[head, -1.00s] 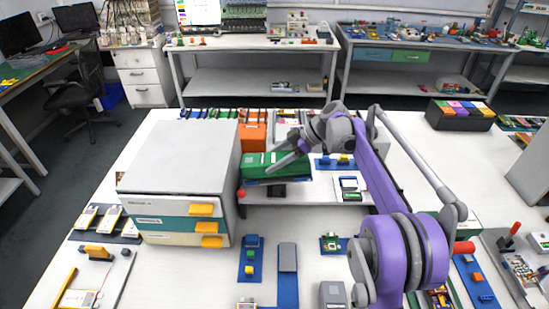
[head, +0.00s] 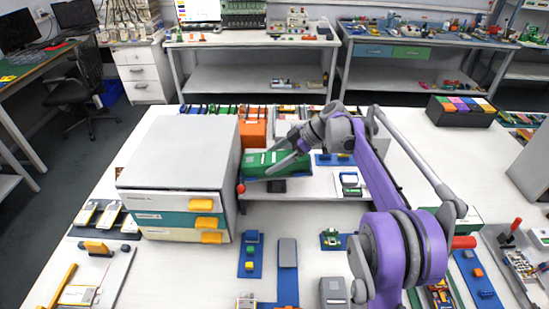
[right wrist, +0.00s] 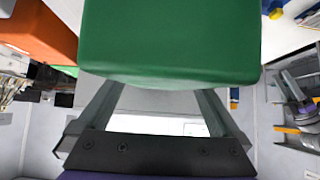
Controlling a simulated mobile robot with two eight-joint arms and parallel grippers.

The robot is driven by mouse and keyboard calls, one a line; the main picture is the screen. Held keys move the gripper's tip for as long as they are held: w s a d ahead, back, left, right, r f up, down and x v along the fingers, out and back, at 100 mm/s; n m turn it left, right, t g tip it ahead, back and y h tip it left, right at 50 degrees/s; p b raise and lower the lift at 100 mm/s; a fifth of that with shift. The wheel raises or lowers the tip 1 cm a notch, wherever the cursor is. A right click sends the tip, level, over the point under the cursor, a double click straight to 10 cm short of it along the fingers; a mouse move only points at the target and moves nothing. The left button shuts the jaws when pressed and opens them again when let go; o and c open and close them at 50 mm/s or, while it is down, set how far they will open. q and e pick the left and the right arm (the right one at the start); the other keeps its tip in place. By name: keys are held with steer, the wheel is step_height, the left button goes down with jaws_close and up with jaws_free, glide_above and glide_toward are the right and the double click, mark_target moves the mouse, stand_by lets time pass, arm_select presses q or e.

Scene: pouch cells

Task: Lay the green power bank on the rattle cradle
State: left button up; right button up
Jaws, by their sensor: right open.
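The green power bank (head: 290,161) lies to the right of the drawer cabinet in the head view, partly hidden by my right gripper (head: 262,166). Its green body also fills the upper middle of the right wrist view (right wrist: 170,40). My right gripper's fingers are spread apart at the bank, and their tips are hidden behind it in the wrist view. A dark block (head: 276,187) shows below the bank. I cannot tell whether it belongs to the rattle cradle, or whether the bank rests on it. My left gripper is not in view.
A drawer cabinet (head: 178,175) with yellow handles stands close on the left. An orange box (head: 253,133) stands behind the bank. A red knob (head: 241,188) is at its left front. Blue strips with small parts (head: 250,262) lie in front.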

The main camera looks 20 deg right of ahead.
steer(key=v, duration=1.1)
steer(key=shift+f, duration=0.15)
stand_by(0.3)
